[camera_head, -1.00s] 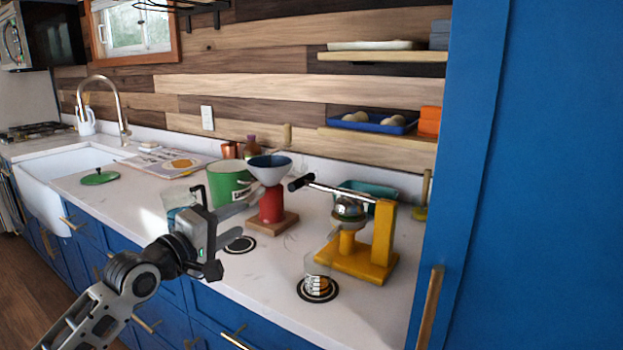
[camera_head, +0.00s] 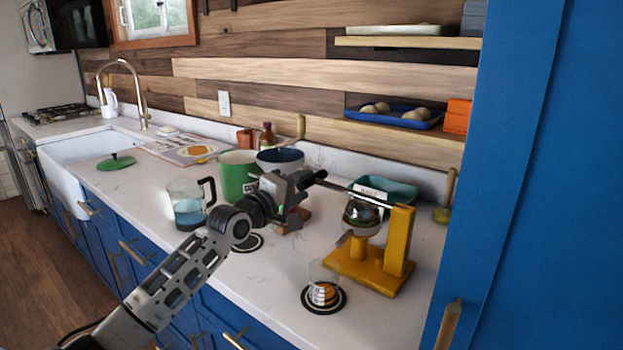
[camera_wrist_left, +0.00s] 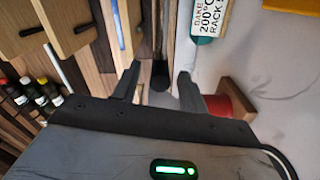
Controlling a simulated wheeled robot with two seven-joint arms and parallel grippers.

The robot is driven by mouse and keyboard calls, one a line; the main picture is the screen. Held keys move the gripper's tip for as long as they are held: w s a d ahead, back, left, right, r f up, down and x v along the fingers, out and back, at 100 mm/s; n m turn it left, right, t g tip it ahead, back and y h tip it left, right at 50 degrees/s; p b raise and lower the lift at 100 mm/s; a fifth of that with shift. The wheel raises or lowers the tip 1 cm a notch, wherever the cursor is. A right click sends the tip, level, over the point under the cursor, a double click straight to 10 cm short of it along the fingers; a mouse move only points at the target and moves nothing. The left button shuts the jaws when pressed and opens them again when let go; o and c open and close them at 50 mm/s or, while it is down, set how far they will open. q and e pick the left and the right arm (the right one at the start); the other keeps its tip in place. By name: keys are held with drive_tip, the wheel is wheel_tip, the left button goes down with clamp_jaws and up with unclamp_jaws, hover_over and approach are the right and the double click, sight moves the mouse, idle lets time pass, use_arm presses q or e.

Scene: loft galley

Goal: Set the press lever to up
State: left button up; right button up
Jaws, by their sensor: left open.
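The yellow press (camera_head: 399,245) stands at the right of the counter. Its lever (camera_head: 355,192), a thin metal bar with a black grip (camera_head: 314,180), runs left from the yellow post over a round metal part. My left gripper (camera_head: 304,190) is open beside the black grip end, above the counter. In the left wrist view the dark grip (camera_wrist_left: 160,75) shows between the two spread fingers (camera_wrist_left: 158,86); I cannot tell whether they touch it. My right gripper is not in view.
A glass (camera_head: 323,280) stands on a round black-ringed mark in front of the press. A green pot (camera_head: 237,172), a blue bowl (camera_head: 281,158) and a glass jug (camera_head: 187,205) stand near my left arm. A teal tray (camera_head: 392,190) lies behind the press.

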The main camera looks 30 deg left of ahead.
sight(312, 181)
use_arm(q)
drive_tip(key=shift+w+d, duration=0.2)
drive_tip(key=shift+w, duration=1.9)
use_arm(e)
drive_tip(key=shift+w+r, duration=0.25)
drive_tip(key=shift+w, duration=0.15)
use_arm(q)
drive_tip(key=shift+c, duration=0.3)
clamp_jaws()
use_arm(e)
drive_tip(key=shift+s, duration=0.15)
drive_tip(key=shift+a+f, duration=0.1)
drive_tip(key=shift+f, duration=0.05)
